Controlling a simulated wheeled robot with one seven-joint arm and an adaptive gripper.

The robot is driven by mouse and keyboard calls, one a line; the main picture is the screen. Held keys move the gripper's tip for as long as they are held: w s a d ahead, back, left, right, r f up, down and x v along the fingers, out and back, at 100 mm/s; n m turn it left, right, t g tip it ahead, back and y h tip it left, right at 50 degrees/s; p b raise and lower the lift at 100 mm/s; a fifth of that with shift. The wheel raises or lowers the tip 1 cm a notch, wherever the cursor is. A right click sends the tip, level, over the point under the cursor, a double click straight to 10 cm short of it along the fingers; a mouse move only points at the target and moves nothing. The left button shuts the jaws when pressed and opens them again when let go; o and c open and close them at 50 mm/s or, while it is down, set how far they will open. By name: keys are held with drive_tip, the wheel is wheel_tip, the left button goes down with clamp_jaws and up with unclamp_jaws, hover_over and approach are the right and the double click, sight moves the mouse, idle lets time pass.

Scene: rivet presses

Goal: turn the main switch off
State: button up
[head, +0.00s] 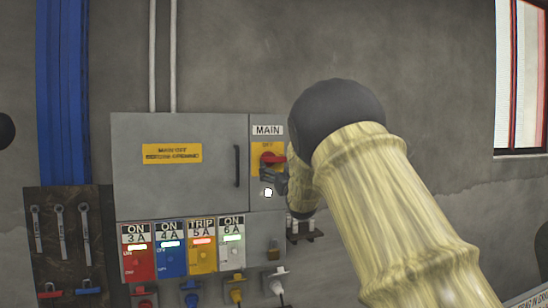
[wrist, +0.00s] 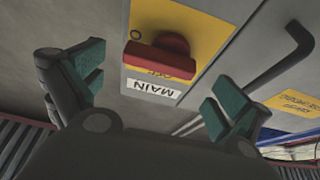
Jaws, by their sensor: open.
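The main switch (head: 272,158) is a red handle on a yellow plate marked OFF, under a MAIN label on the right part of the grey cabinet. In the wrist view the red handle (wrist: 158,52) lies roughly crosswise, and the MAIN label appears upside down. My gripper (head: 270,178) is in front of the panel at the switch, partly hiding its lower part. In the wrist view my gripper (wrist: 160,88) is open, with one green-padded finger at each side. The handle lies ahead, between and beyond the fingertips; I cannot tell whether they touch it.
The cabinet door (head: 185,185) has a dark vertical handle (head: 237,166) left of the switch. Below are breakers marked 3A (head: 137,255), 4A (head: 170,252), 5A (head: 202,250) and 6A (head: 232,248); 5A reads TRIP. A white light (head: 268,192) glows below the switch.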

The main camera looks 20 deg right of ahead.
sight(275, 161)
drive_tip(key=shift+p+x, duration=1.1)
drive_tip(key=shift+x, duration=1.7)
drive_tip(key=c, duration=0.8)
